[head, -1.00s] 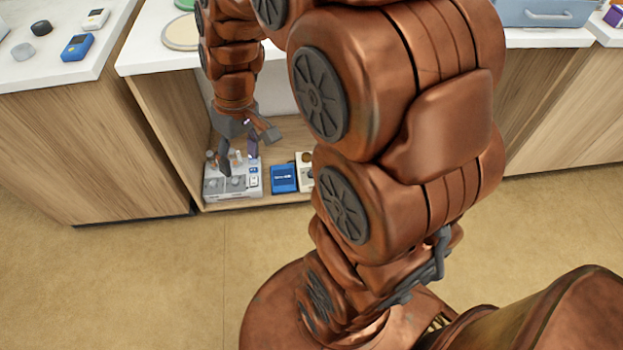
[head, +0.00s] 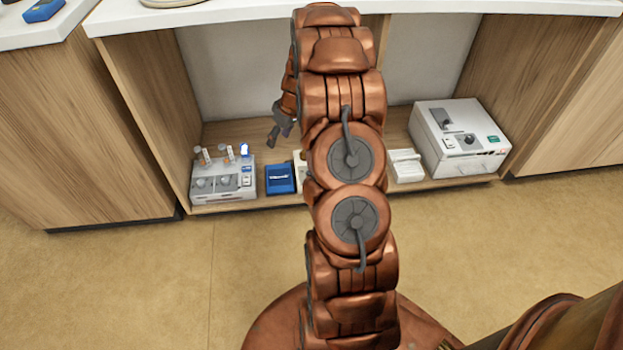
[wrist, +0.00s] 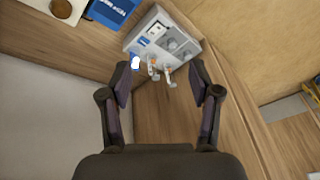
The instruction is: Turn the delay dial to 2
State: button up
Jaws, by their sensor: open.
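A light grey device (head: 223,182) stands at the left of the low shelf, with two round knobs on its front panel and small upright parts and a blue-lit piece behind them. It also shows in the wrist view (wrist: 183,26), ahead of my fingers. A white box (head: 460,155) at the right of the shelf carries a dark lever and a dark round knob. The labels are too small to read, so I cannot tell which knob is the delay dial. My gripper (head: 279,137) is up and to the right of the grey device, apart from it. Its fingers (wrist: 162,84) are open and empty.
A blue box (head: 280,179) stands just right of the grey device. A white item (head: 406,165) lies beside the white box, and my arm hides part of the shelf between. Wooden side panels (head: 130,90) and the counter top (head: 250,14) enclose the niche.

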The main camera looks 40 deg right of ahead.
jog(key=s+d+f+t+h+b, duration=0.1)
jog(key=d+f+b, duration=0.3)
jog(key=d+f, duration=0.55)
jog(key=s+d+f+h+b, duration=0.1)
jog(key=d+f+b, duration=0.35)
jog(key=f, duration=0.85)
jog(key=shift+d+b+x, duration=0.15)
jog(key=shift+d+x, duration=0.05)
jog(key=shift+x, duration=1.05)
jog(key=shift+d+b+x, duration=0.2)
jog(key=shift+d+x, duration=0.05)
jog(key=shift+x, duration=1)
jog(key=shift+d+b+x, duration=0.15)
jog(key=shift+d+x, duration=0.05)
jog(key=shift+x, duration=1)
jog(key=shift+w, duration=0.15)
jog(key=shift+r, duration=0.1)
jog(key=shift+c, duration=0.3)
jog(key=c, duration=1.1)
